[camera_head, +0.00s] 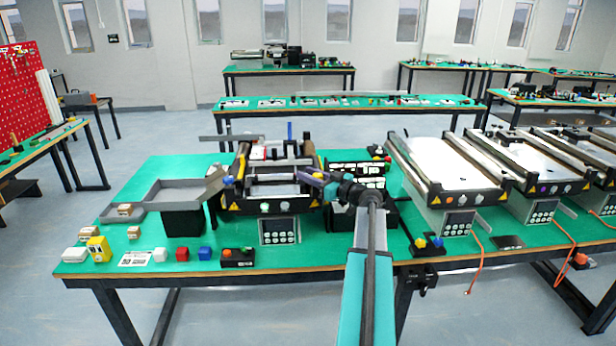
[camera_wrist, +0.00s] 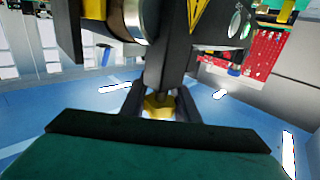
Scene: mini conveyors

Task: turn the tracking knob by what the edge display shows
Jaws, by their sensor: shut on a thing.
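In the wrist view, my gripper (camera_wrist: 160,99) has its two dark fingers on either side of a yellow knob (camera_wrist: 158,107), which I take for the tracking knob. It sits at the underside of a dark conveyor bracket (camera_wrist: 166,62). The fingers are shut on it.
A keypad panel (camera_head: 279,231) hangs at the conveyor's front. A grey tray (camera_head: 178,191) stands to its left. Coloured blocks, such as a red cube (camera_head: 182,254), and a button box (camera_head: 238,257) lie along the front edge. More conveyors (camera_head: 455,166) stand at right.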

